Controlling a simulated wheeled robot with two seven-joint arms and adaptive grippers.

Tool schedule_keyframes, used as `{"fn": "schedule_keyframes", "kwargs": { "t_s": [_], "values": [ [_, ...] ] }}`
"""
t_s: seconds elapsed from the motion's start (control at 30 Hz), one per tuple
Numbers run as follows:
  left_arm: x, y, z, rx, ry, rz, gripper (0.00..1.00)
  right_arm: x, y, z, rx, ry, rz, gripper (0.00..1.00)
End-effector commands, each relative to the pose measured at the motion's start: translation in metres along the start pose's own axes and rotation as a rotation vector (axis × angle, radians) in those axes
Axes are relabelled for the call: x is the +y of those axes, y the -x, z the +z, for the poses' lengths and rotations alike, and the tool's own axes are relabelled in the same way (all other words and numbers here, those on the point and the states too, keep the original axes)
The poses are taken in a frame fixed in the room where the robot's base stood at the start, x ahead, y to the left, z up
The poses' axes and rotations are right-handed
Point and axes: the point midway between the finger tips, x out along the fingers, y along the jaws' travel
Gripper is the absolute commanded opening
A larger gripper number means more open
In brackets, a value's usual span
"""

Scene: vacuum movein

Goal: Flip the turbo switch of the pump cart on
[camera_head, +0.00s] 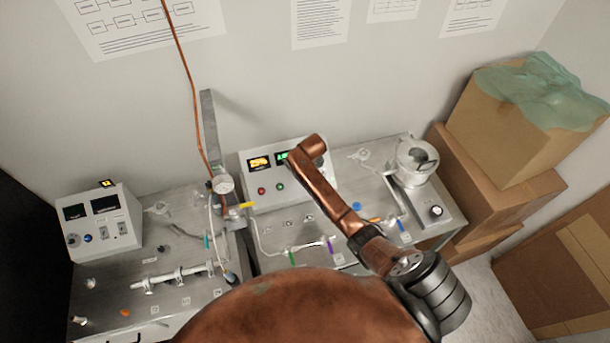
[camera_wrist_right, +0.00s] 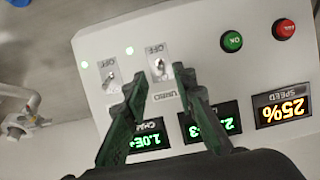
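The pump cart's control box (camera_head: 270,198) stands on the right-hand bench, with a yellow and a green display and red and green buttons. My copper arm covers its right part in the head view, hiding the switches and my right gripper. In the right wrist view the panel is upside down. My right gripper (camera_wrist_right: 160,75) is open, its dark green fingertips on either side of a toggle switch (camera_wrist_right: 158,69). A label ending in "URBO" is partly visible near it. I cannot tell if the fingers touch the switch. A second toggle (camera_wrist_right: 111,80) is to the left. My left gripper is not in view.
Two green lights, a green button (camera_wrist_right: 231,41), a red button (camera_wrist_right: 284,28) and a 25% speed display (camera_wrist_right: 281,108) are nearby. A second control box (camera_head: 99,220) stands at left. Tubes and fittings cover the benches. Cardboard boxes (camera_head: 500,175) stand at right.

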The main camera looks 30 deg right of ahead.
Motion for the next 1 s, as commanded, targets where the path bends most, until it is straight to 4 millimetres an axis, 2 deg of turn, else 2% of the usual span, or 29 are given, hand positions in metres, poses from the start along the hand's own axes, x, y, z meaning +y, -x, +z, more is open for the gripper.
{"fn": "schedule_keyframes", "kwargs": {
  "t_s": [0.3,0.5,0.7,1.0],
  "values": [
    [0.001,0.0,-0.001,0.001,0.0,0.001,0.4,-0.001,0.067,-0.001,0.005,0.0,-0.002,0.25],
    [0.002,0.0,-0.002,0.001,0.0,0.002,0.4,-0.001,0.094,-0.001,0.003,0.0,-0.001,0.25],
    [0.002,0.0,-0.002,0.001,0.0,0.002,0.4,0.0,0.103,0.0,0.001,0.0,0.0,0.25],
    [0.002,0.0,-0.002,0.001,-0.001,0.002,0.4,0.0,0.102,0.0,0.001,0.0,0.0,0.25]
  ]
}}
